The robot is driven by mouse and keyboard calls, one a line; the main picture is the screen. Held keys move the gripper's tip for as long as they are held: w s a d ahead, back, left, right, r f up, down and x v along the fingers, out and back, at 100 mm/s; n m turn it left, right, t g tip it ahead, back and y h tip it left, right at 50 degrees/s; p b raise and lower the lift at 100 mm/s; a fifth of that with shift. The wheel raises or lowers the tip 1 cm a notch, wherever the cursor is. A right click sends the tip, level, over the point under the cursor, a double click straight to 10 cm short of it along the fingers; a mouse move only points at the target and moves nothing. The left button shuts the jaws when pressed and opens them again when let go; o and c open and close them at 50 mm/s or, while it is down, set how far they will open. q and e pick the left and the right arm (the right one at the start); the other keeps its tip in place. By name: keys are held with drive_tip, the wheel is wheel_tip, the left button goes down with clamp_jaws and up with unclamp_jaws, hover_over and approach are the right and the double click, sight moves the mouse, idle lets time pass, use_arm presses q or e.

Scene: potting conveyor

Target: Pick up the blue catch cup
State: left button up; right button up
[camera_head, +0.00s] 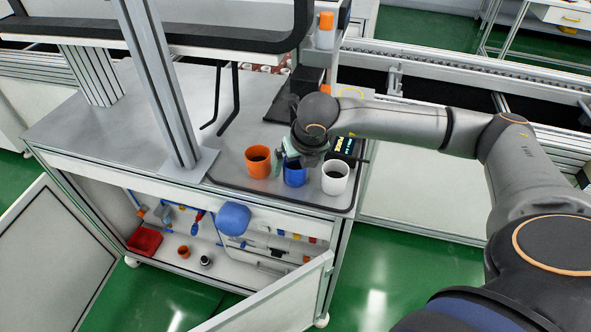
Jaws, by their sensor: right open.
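The blue catch cup (294,177) stands on the grey bench top, between an orange cup (257,166) on its left and a white cup (335,181) on its right. My right gripper (304,156) is open, reaching in from the right and pointing down at the blue cup. It covers part of the cup's rim and opening. One finger shows at the cup's left side; whether it touches the cup I cannot tell. My left gripper is out of view.
A dark labelled box (346,147) sits behind the white cup. An orange-capped bottle (324,31) stands higher at the back. A metal post (160,80) rises left of the cups. The lower shelf holds a red tray (145,240) and tools; a cabinet door (270,303) hangs open.

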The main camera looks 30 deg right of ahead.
drive_tip(key=shift+f, duration=0.1)
drive_tip(key=shift+c, duration=0.2)
drive_tip(key=c, duration=1.3)
